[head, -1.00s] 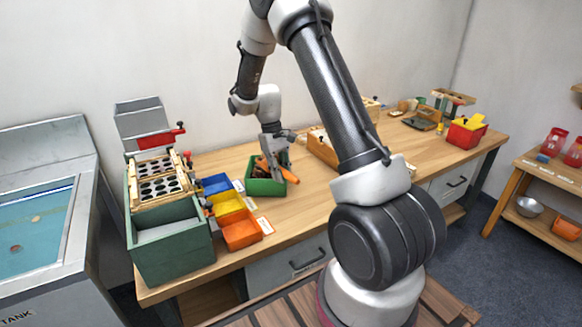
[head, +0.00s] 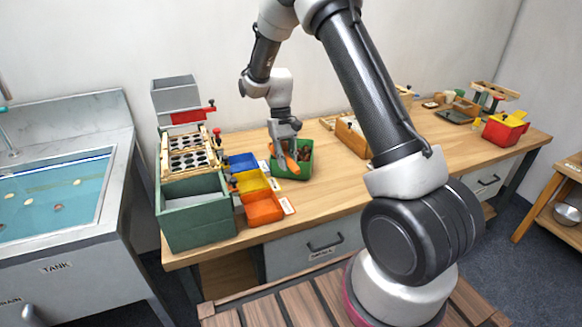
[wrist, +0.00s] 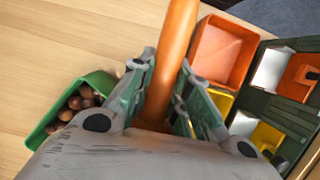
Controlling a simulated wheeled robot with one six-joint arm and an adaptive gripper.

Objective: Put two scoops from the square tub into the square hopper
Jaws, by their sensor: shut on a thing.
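My gripper (head: 288,148) is shut on the orange handle of the scoop (head: 293,166). The orange handle also shows between the fingers in the wrist view (wrist: 172,50). The gripper is over the left part of the green square tub (head: 292,174), with brown chestnuts visible at its right. The tub and chestnuts (wrist: 75,108) also show at the left in the wrist view. The scoop's bowl is hidden, so I cannot tell its load. A grey square hopper (head: 175,97) with a red part below it stands at the back left of the bench.
A rack with round holes (head: 190,158) sits over a green crate (head: 195,230). Blue (head: 241,163), yellow (head: 250,181) and orange (head: 261,208) bins stand between them and the tub. A water tank (head: 60,195) is far left. The bench front is clear right of the tub.

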